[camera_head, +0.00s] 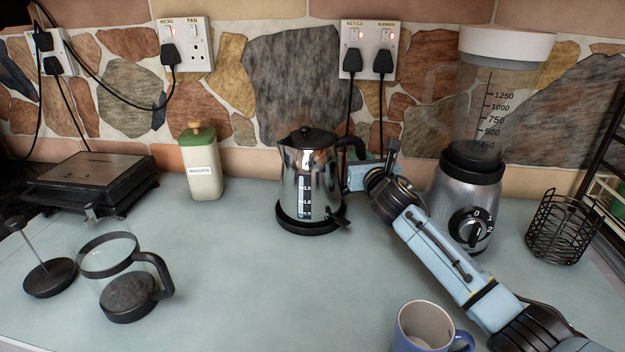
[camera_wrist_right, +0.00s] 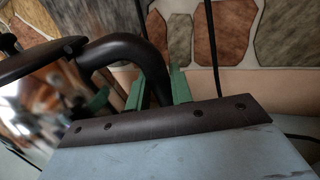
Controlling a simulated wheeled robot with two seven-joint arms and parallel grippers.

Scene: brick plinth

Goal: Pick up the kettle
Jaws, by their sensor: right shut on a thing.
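The kettle (camera_head: 300,180) is shiny metal with a black lid, black handle and black base (camera_head: 310,219). It stands upright at the middle of the counter and looks seated on the base. My right gripper (camera_head: 362,172) is at the right side of the kettle, at its handle. In the right wrist view the green fingers (camera_wrist_right: 158,90) are on either side of the black handle (camera_wrist_right: 128,50), shut on it. The kettle's metal body (camera_wrist_right: 40,105) shows at the left there. The fingertips are partly hidden in the head view. My left gripper is not in view.
A blender (camera_head: 470,195) stands close right of my right arm. A blue mug (camera_head: 423,328) is near the front edge, and a wire basket (camera_head: 562,230) is at the right. A cream canister (camera_head: 202,170), a black grill (camera_head: 90,182) and a glass press (camera_head: 120,270) are left. The counter front of the kettle is clear.

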